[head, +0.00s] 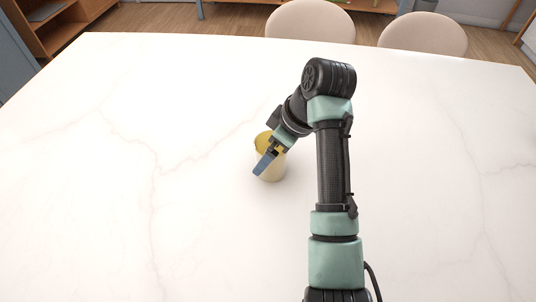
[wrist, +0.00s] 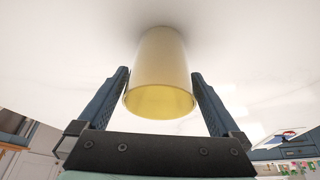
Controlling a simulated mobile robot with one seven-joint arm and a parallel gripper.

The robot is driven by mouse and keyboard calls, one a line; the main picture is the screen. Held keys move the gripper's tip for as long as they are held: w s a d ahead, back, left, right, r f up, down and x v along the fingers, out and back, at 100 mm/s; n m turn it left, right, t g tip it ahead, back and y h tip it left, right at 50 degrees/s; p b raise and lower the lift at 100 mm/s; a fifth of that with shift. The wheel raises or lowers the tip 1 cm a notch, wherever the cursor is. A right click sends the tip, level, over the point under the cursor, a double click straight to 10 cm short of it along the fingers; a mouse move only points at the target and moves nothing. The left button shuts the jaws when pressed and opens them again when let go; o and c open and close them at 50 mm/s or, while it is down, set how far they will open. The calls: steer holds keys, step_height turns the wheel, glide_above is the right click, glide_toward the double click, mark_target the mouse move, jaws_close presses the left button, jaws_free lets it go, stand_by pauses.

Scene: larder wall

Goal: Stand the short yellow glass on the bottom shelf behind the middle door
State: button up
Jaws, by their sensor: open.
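The short yellow glass (head: 273,170) stands on the white marble table in the head view, partly covered by my gripper (head: 262,160). In the wrist view the glass (wrist: 160,75) lies between the two blue fingers of my gripper (wrist: 162,85), with its open rim towards the camera. The fingers are spread on either side of the glass, and a gap shows beside each of them. The middle door and the bottom shelf cannot be made out in these views.
The white table (head: 120,180) is clear around the glass. Two beige chairs (head: 310,22) (head: 425,35) stand at its far edge. A wooden shelf unit (head: 62,25) is at the far left.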

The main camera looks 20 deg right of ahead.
steer(key=p+v, duration=0.3)
steer(key=v, duration=0.6)
steer(key=shift+r, duration=0.25)
